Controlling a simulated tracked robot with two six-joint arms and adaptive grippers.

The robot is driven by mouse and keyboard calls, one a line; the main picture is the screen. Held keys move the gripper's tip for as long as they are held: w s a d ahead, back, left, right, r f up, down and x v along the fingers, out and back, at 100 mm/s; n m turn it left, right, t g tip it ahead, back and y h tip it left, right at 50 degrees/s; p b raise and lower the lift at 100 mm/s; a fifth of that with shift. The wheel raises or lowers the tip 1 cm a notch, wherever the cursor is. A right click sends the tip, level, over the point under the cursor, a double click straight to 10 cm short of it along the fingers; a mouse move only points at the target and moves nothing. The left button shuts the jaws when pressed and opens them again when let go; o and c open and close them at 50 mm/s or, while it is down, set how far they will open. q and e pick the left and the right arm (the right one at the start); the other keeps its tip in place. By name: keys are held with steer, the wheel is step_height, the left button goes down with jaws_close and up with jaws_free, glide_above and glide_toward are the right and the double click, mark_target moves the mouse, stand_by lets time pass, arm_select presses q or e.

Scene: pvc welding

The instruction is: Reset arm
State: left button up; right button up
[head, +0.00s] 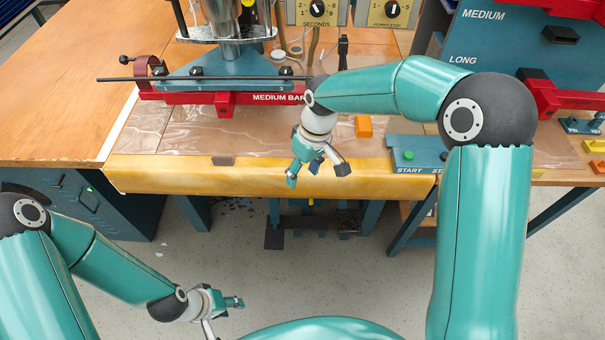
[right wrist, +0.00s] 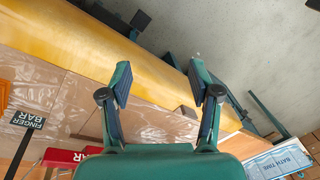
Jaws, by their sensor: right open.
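My right gripper (head: 317,177) hangs over the front edge of the welding table, open and empty. In the right wrist view its two fingers (right wrist: 160,82) stand apart with nothing between them. My right arm comes in from the right and bends over the table, in front of the right end of the red medium bar (head: 225,98). My left gripper (head: 225,315) is low at the bottom of the head view, over the floor and away from the table. Its fingers are small and partly hidden, so their opening is unclear.
The table's yellow padded front edge (head: 260,176) lies below my right gripper. An orange block (head: 363,126) and the start panel (head: 408,157) are to its right. A blue rack (head: 490,45) with red bars stands at the upper right. Bare wood is free at the left.

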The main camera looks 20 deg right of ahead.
steer(key=shift+f, duration=0.2)
stand_by(0.4)
steer(key=s+f+m+y, duration=0.2)
steer(key=s+f+m, duration=0.5)
steer(key=s+f, duration=1.4)
steer(key=shift+t, duration=0.3)
steer(key=shift+d, duration=0.1)
